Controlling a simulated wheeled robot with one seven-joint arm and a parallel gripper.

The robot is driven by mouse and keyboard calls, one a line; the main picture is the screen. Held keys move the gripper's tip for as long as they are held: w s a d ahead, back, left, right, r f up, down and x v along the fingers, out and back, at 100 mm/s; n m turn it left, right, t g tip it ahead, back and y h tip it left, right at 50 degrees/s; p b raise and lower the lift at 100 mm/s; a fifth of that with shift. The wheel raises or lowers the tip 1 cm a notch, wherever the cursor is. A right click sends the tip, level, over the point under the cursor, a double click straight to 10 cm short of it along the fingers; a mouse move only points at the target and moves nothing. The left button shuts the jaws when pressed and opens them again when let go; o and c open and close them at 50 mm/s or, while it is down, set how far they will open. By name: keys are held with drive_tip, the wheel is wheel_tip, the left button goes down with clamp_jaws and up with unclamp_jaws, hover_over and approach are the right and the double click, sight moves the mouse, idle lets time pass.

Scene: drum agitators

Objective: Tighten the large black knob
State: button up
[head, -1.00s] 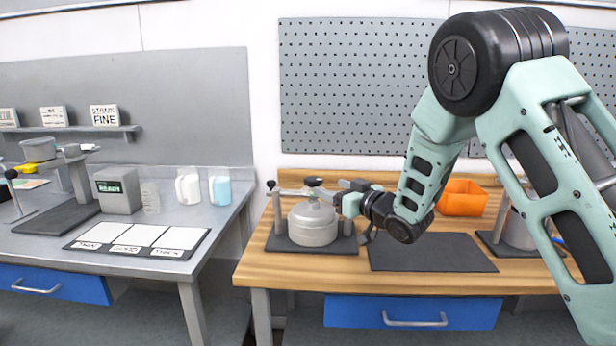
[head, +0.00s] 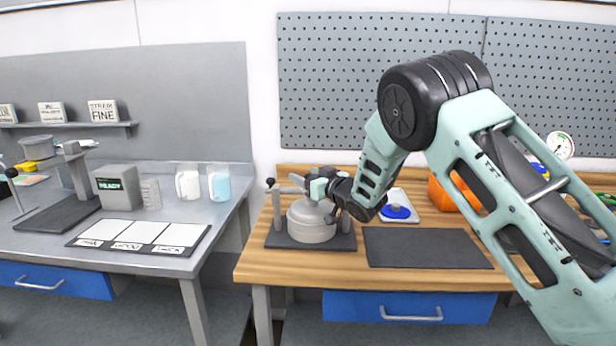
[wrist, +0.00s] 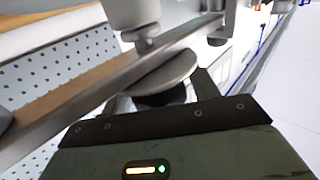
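A grey lidded drum (head: 311,224) stands on a dark mat on the wooden bench, under a metal crossbar (wrist: 115,80). In the head view, my gripper (head: 312,188) is over the drum's top and hides the large black knob. In the wrist view, the dark knob (wrist: 160,98) shows beneath a round grey disc (wrist: 168,74), close in front of my gripper's palm. My gripper's fingers (wrist: 163,98) stand apart, one on each side of the knob. A narrow gap seems to remain at the sides; I cannot tell whether they touch.
The metal table (head: 150,262) is farther left.

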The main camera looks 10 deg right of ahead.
drive_tip(key=c, duration=0.7)
drive_tip(key=shift+f+m+h+b, duration=0.1)
drive_tip(key=shift+m+h+b, duration=0.25)
drive_tip(key=shift+b, duration=0.2)
